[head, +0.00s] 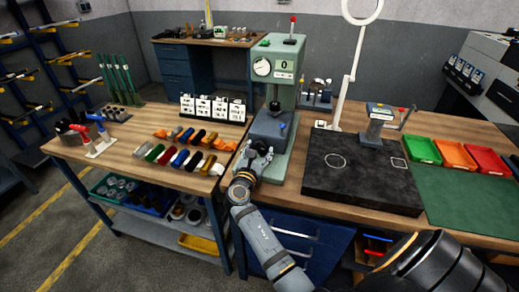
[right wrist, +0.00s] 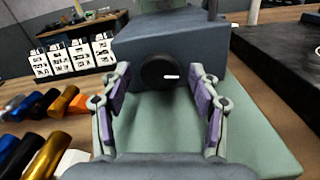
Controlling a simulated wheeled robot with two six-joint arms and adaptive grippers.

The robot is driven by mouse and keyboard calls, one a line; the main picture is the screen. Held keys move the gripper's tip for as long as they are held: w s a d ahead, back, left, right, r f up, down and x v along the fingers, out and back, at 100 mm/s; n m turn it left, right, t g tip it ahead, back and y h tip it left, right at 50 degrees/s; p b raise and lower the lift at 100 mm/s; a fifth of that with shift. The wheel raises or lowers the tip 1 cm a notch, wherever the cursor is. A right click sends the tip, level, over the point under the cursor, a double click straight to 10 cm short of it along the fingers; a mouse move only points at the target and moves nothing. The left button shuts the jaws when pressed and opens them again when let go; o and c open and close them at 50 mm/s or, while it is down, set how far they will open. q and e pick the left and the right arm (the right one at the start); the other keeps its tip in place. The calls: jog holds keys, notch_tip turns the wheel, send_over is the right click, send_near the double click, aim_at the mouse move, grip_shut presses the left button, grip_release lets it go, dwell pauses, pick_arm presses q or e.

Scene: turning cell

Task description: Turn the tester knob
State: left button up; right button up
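The tester is a pale green bench machine (head: 286,62) with a round dial gauge, a small display and a red-tipped lever on top. Its dark grey-blue block (right wrist: 190,45) fills the upper middle of the right wrist view. The tester knob (right wrist: 153,74) is round and black on the front face of that block, its white mark pointing right. My right gripper (right wrist: 162,80) is open, one purple-padded finger on each side of the knob, with visible gaps. In the head view my right gripper (head: 258,152) is in front of the block and hides the knob. My left gripper is not in view.
Coloured cylinders (head: 184,150) lie on the bench to the left, near white label cards (head: 212,108). A black slab (head: 360,172) sits to the right of the tester. Green, orange and red bins (head: 456,155) stand further right.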

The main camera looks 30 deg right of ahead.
jog(key=c, duration=1)
jog(key=shift+f+m+b, duration=0.15)
jog(key=shift+m+b, duration=0.35)
jog(key=shift+m, duration=1.3)
jog(key=o, duration=1.1)
notch_tip(320, 180, up, 10)
